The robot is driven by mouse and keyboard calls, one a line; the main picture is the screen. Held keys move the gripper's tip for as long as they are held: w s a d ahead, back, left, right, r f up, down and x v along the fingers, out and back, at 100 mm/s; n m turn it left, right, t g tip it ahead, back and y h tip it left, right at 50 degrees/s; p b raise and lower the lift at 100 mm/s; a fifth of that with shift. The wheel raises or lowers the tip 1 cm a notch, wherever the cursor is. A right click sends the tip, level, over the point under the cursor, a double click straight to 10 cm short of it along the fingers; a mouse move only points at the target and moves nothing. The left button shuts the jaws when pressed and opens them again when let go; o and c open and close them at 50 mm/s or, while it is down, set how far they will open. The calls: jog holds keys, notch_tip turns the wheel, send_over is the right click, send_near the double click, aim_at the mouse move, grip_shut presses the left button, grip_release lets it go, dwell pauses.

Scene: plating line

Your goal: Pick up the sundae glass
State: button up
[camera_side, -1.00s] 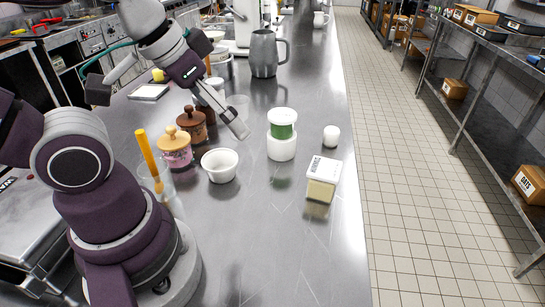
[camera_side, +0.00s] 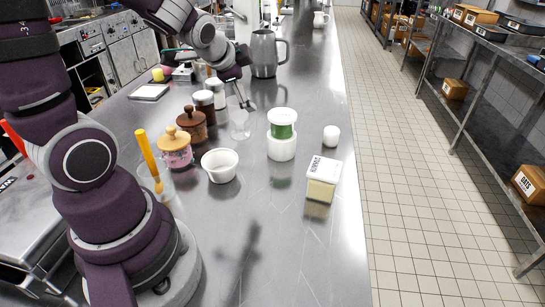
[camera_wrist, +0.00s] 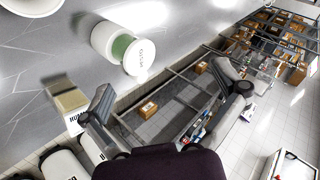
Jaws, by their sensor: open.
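The sundae glass (camera_side: 239,128) appears to be the clear glass standing upright on the steel counter (camera_side: 300,255), right of the brown jars in the side view. My gripper (camera_side: 245,104) is close by its upper part, with dark fingers pointing down. I cannot tell whether they touch the glass. In the wrist view my gripper (camera_wrist: 165,78) has its two fingers wide apart with nothing between them. I cannot make out the glass in the wrist view.
A brown jar (camera_side: 192,127), a pink jar (camera_side: 175,155) and a dark-lidded shaker (camera_side: 203,103) stand left of the glass. A green-banded white container (camera_side: 282,135) is to its right. A white bowl (camera_side: 220,167) is nearer, a metal pitcher (camera_side: 264,55) behind.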

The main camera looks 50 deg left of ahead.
aim_at(233, 110)
jog(key=a+f+m+t+y, duration=0.1)
jog(key=a+f+m, duration=0.2)
jog(key=m, duration=0.2)
jog(key=a+f+m+t+y, duration=0.1)
jog(key=a+f+m+y, duration=0.1)
jog(key=a+f+m, duration=0.2)
jog(key=w+a+f+m+t+y, duration=0.1)
jog(key=a+f+m, duration=0.2)
jog(key=m, duration=0.4)
jog(key=shift+a+f+t+y, duration=0.3)
jog(key=shift+a+t+y, duration=0.1)
jog(key=m, duration=0.1)
jog(key=s+d+f+m+t, duration=0.1)
jog(key=m, duration=0.2)
jog(key=shift+s+d+f+m+t+y, duration=0.2)
jog(key=shift+s+m+t+y, duration=0.1)
jog(key=shift+m+t+y, duration=0.1)
jog(key=shift+s+d+m, duration=0.15)
jog(key=shift+d+m, duration=0.05)
jog(key=shift+m, duration=0.2)
jog(key=shift+m+t, duration=0.3)
jog(key=shift+w+a, duration=0.3)
jog(key=shift+w, duration=0.25)
jog(key=x, duration=0.5)
jog(key=shift+w+a, duration=0.4)
jog(key=shift+c, duration=0.2)
jog(key=c, duration=1.3)
